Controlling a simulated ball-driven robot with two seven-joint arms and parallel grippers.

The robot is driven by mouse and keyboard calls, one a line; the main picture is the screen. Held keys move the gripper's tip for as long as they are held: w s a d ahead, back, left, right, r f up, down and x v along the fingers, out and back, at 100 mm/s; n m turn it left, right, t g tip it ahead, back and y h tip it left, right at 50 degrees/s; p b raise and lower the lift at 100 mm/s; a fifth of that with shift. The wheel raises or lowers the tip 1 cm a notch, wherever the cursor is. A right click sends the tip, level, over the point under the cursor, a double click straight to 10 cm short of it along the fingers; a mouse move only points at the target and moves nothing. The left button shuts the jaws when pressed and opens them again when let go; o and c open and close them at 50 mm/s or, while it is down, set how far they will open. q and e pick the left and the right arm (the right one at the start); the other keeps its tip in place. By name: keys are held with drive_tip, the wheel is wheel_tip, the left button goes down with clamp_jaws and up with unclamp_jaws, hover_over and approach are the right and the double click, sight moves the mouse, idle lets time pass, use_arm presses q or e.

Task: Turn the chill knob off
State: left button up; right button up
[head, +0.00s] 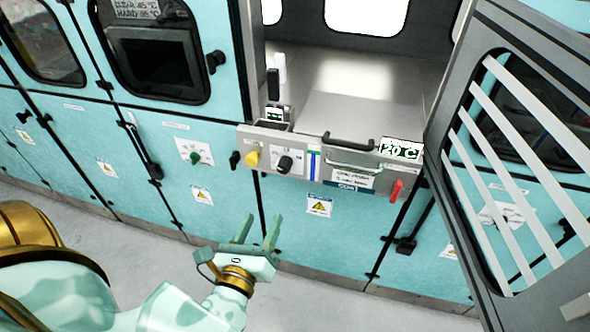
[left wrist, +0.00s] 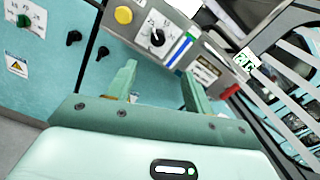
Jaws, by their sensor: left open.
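A grey control panel (head: 320,163) runs along the front of an open cabinet bay. A black knob (head: 286,163) sits on a white marked plate on it, with a yellow knob (head: 251,158) to its left. I cannot read which label says chill. The black knob also shows in the left wrist view (left wrist: 157,38). My left gripper (head: 257,232) is open and empty, below and in front of the panel, apart from the knobs. In the left wrist view, its two fingers (left wrist: 157,88) point up toward the panel. My right gripper is not in view.
A grey slatted door (head: 470,130) stands open at the right. A black handle (head: 349,141), a 20 C display (head: 400,149) and a red handle (head: 396,190) are on the panel's right part. A green knob (head: 195,159) is on the left cabinet. Floor in front is clear.

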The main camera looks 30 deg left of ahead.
sight(283, 170)
use_arm(q)
drive_tip(key=p+x, duration=0.1)
drive_tip(key=x, duration=0.4)
drive_tip(key=p+x, duration=0.1)
drive_tip(key=x, duration=0.4)
drive_tip(key=p+x, duration=0.1)
drive_tip(key=x, duration=0.4)
drive_tip(key=shift+s+a+p, duration=0.1)
drive_tip(key=shift+a+p, duration=0.25)
drive_tip(key=shift+w+a+f, duration=0.1)
drive_tip(key=shift+w+f, duration=0.05)
drive_tip(key=shift+w, duration=0.5)
drive_tip(key=c, duration=1)
